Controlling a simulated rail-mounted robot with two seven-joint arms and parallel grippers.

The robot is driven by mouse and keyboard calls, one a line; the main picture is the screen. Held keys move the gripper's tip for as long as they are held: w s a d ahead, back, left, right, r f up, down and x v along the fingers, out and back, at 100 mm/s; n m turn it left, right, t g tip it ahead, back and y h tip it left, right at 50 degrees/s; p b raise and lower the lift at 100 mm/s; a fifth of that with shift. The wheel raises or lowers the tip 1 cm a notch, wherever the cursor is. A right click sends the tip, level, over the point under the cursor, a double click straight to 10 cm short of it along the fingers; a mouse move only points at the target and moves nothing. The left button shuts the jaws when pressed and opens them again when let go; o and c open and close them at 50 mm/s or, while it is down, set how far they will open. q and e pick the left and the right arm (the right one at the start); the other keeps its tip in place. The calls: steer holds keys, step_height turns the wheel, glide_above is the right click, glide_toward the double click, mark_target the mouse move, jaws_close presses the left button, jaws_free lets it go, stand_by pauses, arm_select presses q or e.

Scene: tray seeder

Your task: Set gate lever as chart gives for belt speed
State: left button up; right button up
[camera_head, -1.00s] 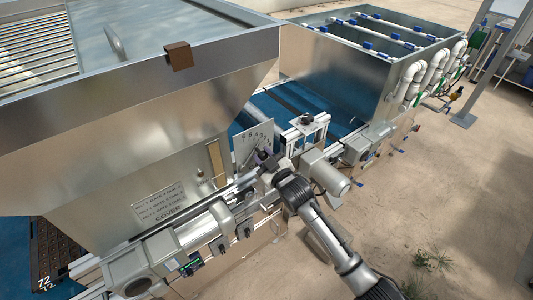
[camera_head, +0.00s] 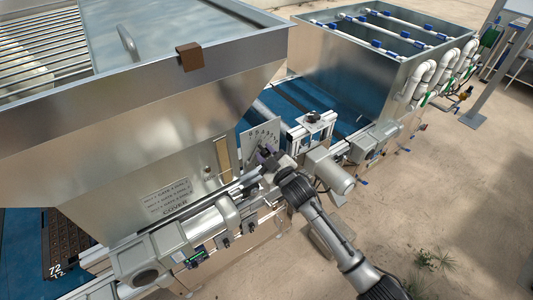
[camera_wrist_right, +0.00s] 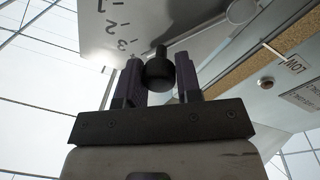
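The gate scale plate (camera_head: 257,137) is a light, upright plate with numbers along an arc, on the side of the metal hopper. In the right wrist view the plate (camera_wrist_right: 125,25) shows the digits 1, 2 and 3. The lever's black knob (camera_wrist_right: 159,72) sits between the two fingers of my right gripper (camera_wrist_right: 158,82), which appear to touch it on both sides. In the head view my right gripper (camera_head: 265,157) is at the plate's lower edge and hides the lever. A label panel (camera_head: 166,198) on the hopper has small lines too blurred to read. My left gripper is out of view.
A small green-lit display (camera_head: 194,258) sits on the machine's front rail. A grey motor cylinder (camera_head: 330,172) lies right of my gripper. The hopper wall (camera_head: 120,150) rises close on the left. A blue belt (camera_head: 285,100) runs behind. The floor at right is open.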

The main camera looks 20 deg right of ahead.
steer(key=o, duration=0.4)
steer(key=shift+o, duration=0.2)
steer(key=v, duration=1.3)
steer(key=shift+s+d, duration=0.15)
steer(key=shift+s, duration=0.25)
